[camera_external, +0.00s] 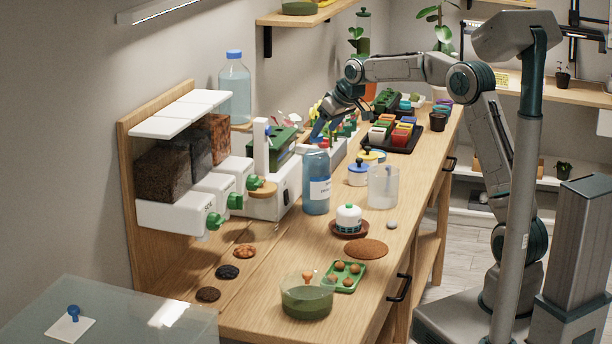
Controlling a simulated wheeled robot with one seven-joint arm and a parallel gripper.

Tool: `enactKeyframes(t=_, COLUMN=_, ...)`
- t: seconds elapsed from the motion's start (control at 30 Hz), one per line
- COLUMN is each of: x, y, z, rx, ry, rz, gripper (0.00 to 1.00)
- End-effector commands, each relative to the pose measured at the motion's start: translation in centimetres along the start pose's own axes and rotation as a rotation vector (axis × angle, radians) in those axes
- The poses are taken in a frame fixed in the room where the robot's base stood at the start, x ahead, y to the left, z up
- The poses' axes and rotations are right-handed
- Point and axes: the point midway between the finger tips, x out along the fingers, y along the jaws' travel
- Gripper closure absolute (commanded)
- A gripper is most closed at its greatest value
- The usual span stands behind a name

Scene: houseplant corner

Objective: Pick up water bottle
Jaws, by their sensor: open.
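A second, larger clear bottle (235,92) with a blue cap stands at the back left, beside the white dispensers.
A clear beaker (383,187), a blue-lidded pot (358,173) and a white jar (348,217) stand right of the blue bottle. A white machine (268,200) is at its left. Seedling trays (392,134) lie behind. The bench's front left is partly clear.

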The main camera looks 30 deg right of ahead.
Motion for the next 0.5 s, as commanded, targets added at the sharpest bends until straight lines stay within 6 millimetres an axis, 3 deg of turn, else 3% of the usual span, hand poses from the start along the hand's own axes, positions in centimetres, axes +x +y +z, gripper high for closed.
enactKeyframes(t=0.5, x=5.2, y=-0.3, z=-0.6, rx=-0.001, ry=0.001, rz=0.0, gripper=0.4)
